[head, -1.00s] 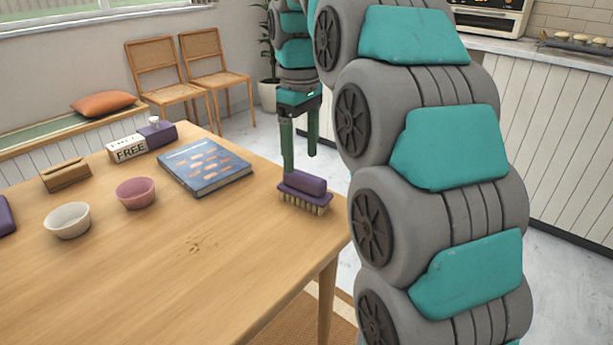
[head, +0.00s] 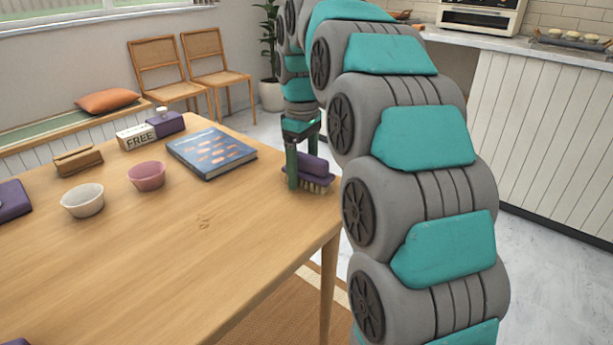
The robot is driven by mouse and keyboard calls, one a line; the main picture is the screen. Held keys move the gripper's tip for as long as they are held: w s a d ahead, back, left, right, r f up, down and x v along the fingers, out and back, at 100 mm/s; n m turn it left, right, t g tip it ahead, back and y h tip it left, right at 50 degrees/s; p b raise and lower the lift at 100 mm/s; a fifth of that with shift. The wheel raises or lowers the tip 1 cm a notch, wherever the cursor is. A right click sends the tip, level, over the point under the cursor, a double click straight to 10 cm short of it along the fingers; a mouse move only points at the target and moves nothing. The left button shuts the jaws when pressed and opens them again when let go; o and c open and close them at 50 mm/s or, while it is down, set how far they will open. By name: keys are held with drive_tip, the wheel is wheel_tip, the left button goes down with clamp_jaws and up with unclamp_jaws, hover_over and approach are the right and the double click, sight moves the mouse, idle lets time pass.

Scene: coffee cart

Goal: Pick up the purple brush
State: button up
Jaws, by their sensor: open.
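The purple brush (head: 316,172) lies bristles down on the wooden table (head: 215,245), close to its right edge. It has a purple back and pale bristles. My gripper (head: 303,172) is open and points straight down at the brush. One green finger stands at the near left side of the brush, low by the tabletop. The other finger is at the far right side, partly hidden. Whether the fingers touch the brush cannot be told.
A blue book (head: 211,152) lies left of the brush. Farther left are a pink bowl (head: 147,176), a white bowl (head: 82,200), a brown holder (head: 78,161), a FREE block (head: 136,137) and a purple box (head: 166,124). The table's front middle is clear.

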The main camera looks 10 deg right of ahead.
sight(303, 154)
drive_tip(key=shift+c, duration=0.4)
clamp_jaws()
drive_tip(key=shift+r, duration=0.2)
drive_tip(key=shift+r, duration=1.65)
drive_tip(key=s+a, duration=0.1)
drive_tip(key=s, duration=0.4)
drive_tip(key=s+a+r+b, duration=0.1)
drive_tip(key=s+a, duration=0.1)
drive_tip(key=s, duration=0.3)
drive_tip(key=s+a+b, duration=0.1)
drive_tip(key=s+a, duration=0.1)
drive_tip(key=s, duration=0.3)
drive_tip(key=shift+s+r, duration=0.1)
drive_tip(key=shift+r, duration=0.1)
